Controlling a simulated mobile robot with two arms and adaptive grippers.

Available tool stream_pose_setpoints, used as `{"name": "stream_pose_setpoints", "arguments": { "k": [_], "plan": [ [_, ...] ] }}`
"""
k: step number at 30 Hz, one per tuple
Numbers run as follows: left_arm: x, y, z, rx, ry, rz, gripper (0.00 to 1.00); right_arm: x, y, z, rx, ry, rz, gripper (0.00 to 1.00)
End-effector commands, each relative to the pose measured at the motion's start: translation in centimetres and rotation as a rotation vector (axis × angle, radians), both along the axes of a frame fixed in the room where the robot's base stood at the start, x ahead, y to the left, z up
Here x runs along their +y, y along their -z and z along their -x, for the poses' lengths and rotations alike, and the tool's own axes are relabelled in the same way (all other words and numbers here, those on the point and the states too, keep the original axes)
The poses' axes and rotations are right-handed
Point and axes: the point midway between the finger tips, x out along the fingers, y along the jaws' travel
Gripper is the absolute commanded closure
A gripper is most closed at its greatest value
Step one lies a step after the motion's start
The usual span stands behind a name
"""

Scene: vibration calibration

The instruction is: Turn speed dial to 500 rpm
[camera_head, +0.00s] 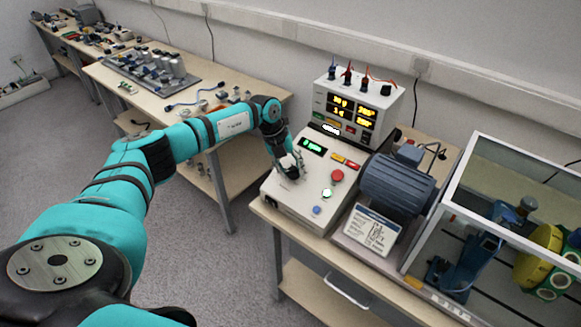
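My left arm reaches in from the left, and its gripper (290,170) points down at the left part of the white control box (284,198). The fingers are at the box's top panel, where they cover what lies beneath; I cannot make out the speed dial or whether the fingers touch it. The fingertips are too small to tell open from shut. A small display (313,146) with green characters sits just behind the gripper; its reading is too small to read surely. My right gripper is not in view.
On the panel are a red button (337,175), a lit green button (326,193) and a blue button (316,210). A power unit (345,123) with yellow readouts stands behind. A blue-grey motor (396,186), a label plate (371,229) and a clear-sided enclosure (515,170) stand right.

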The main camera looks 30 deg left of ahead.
Motion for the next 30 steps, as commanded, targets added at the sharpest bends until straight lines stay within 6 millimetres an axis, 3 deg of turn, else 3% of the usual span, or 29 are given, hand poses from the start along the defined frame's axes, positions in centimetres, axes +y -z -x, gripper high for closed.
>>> {"name": "stream_pose_setpoints", "arguments": {
  "k": [1,6,17,30],
  "plan": [
    [0.0,0.0,0.0,0.000,0.000,0.000,0.74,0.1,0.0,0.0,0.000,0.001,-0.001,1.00],
    [0.0,0.0,0.0,-0.001,0.000,0.001,0.94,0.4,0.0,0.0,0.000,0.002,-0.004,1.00],
    [-0.1,0.0,-0.1,-0.002,0.062,-0.028,0.94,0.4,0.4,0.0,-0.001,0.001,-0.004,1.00],
    [-0.3,0.0,-0.2,-0.016,0.384,-0.180,0.94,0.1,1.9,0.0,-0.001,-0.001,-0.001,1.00]
  ]
}}
